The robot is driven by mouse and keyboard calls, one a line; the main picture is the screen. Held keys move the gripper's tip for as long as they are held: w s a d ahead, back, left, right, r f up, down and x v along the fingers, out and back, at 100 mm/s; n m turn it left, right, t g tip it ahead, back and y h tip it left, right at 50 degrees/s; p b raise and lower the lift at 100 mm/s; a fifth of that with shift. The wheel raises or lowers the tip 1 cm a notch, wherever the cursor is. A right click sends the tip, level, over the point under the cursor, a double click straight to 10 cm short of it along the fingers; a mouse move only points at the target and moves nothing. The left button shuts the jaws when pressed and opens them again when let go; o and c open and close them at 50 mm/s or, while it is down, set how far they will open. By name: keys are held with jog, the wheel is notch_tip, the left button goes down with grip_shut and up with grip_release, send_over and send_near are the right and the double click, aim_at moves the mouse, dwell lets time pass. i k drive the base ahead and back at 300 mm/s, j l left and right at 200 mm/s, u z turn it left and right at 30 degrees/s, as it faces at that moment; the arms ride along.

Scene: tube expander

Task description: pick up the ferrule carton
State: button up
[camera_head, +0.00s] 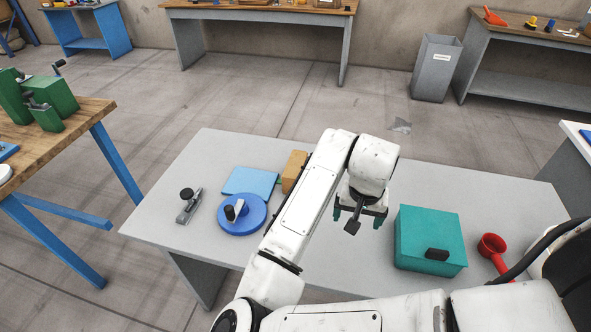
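A tan box (292,168), which looks like the ferrule carton, stands at the back of the grey table, left of my arm. My arm hides its right side, and I can read no label on it. My gripper (358,216) is over the table, to the right of the tan box and apart from it. Its two fingers point down and are spread apart. A dark part shows between them, and I cannot tell if it belongs to the gripper. The tan box is not in its grasp.
On the grey table (180,215) lie a light blue flat item (250,181), a blue disc (243,220) with a black knob and a metal tool (189,208). A teal box (428,235) and a red scoop (492,246) stand at the right. Bare table lies around my gripper.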

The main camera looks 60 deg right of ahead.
aim_at(297, 158)
jog(key=i+l, duration=0.6)
jog(key=i, duration=0.2)
